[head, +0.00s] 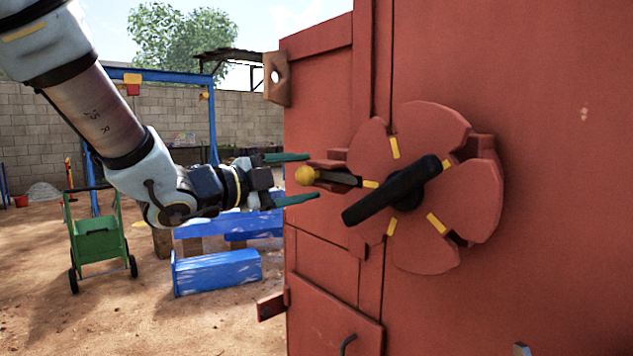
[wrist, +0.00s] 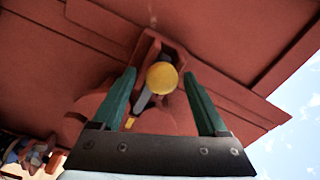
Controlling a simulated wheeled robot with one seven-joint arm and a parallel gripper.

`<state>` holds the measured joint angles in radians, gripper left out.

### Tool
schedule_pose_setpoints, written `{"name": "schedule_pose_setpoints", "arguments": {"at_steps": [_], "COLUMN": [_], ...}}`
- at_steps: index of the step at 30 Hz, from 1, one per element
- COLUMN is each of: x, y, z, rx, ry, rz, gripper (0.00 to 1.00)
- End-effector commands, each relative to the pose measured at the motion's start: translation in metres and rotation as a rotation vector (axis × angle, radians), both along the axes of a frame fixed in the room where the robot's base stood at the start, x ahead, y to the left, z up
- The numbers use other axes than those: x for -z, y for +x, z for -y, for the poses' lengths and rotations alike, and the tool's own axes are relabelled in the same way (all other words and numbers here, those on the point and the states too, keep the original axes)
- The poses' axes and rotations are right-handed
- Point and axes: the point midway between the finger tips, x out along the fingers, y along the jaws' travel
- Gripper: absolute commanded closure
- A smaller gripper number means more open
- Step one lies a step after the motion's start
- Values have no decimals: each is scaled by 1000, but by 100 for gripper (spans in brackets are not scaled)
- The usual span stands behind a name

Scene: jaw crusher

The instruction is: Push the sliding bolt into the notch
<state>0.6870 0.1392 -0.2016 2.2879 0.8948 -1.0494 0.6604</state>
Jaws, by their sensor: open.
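The sliding bolt (head: 338,178) is a dark bar with a yellow ball knob (head: 305,175) at its left end. It lies in a red bracket beside a red notched wheel (head: 430,140) with yellow marks. The bolt's right end is close to the wheel's left notch; I cannot tell whether it is inside. A black handle (head: 395,190) crosses the wheel's centre. My gripper (head: 300,178) is open, with green fingers above and below the knob's left side in the head view. In the wrist view the knob (wrist: 162,77) appears between the fingertips, with no visible contact.
The red machine panel (head: 560,200) fills the right side, with a small handle (head: 347,343) low down. A green cart (head: 98,240) and a blue box (head: 216,271) stand on the ground at left. Open air lies left of the panel.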

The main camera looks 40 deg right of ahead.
Motion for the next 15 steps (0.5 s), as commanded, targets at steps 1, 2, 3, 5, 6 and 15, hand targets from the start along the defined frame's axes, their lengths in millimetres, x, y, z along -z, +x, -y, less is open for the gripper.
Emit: {"name": "schedule_pose_setpoints", "arguments": {"at_steps": [1,2,3,5,6,15], "x": [3,2,2,2,2,0], "y": [2,2,2,2,3,3], "z": [-12,-18,-25,-35,-41,-62], "rx": [-5,-4,-4,-3,-3,0], "ry": [0,0,-1,0,0,0], "rz": [2,2,2,2,1,-1], "gripper": [24,24,24,24,24,24]}}
